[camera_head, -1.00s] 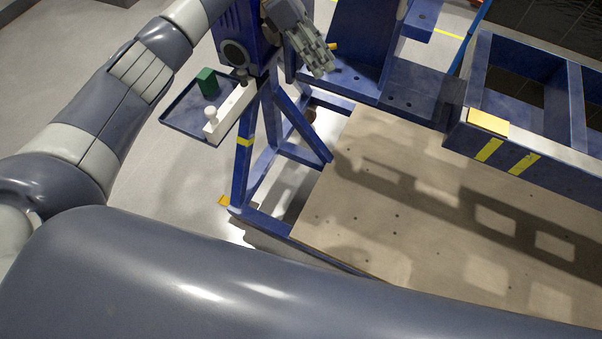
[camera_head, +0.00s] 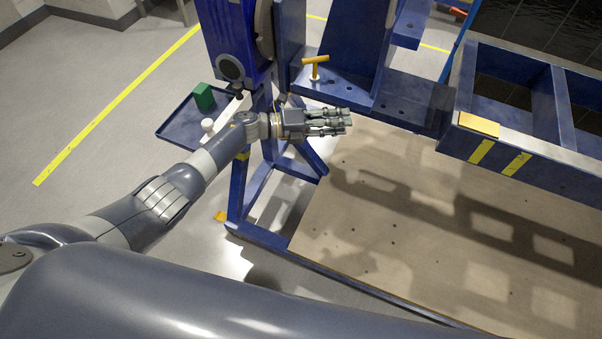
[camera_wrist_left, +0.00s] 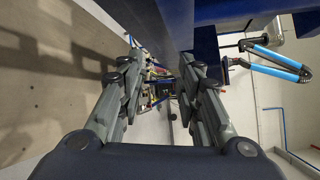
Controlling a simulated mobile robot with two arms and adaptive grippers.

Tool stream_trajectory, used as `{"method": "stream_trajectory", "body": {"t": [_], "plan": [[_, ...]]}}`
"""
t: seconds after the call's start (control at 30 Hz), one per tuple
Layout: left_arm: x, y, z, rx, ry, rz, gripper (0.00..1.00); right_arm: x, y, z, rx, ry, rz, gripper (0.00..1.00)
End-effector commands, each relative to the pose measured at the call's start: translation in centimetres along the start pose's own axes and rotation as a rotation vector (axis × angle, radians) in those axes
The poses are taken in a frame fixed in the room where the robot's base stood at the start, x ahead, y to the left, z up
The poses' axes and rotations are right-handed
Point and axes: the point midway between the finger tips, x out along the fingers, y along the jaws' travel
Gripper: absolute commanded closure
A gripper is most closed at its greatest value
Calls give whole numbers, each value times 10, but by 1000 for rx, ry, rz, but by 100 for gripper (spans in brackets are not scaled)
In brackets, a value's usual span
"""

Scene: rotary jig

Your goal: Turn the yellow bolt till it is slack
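The yellow bolt (camera_head: 315,66) has a T-shaped handle and stands upright on the blue jig's flat plate (camera_head: 395,100) in the head view. My left gripper (camera_head: 348,121) is below and slightly right of the bolt in that picture, apart from it, with its fingers pointing right. In the left wrist view my left gripper (camera_wrist_left: 161,65) has its two finger sides spread apart with nothing between them. I cannot make out the bolt in the wrist view. My right gripper is not in view.
A blue tray (camera_head: 172,131) at left holds a green block (camera_head: 204,96) and a white-knobbed part (camera_head: 208,126), partly behind my left arm. The blue frame (camera_head: 545,165) with yellow marks stands at right. A beige board (camera_head: 400,240) lies below, open and clear.

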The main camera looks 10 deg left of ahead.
Motion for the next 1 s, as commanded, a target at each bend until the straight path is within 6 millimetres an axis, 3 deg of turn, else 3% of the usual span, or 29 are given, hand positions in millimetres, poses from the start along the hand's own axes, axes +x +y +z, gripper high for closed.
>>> {"method": "stream_trajectory", "body": {"t": [0.1, 0.5, 1.0], "plan": [[-4, 27, -6, -130, -89, 7, 67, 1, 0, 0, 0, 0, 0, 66], [-28, 102, -25, -461, -322, 45, 67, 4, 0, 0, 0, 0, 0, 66], [-63, 177, -61, -764, -535, 103, 67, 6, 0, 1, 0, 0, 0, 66]]}}
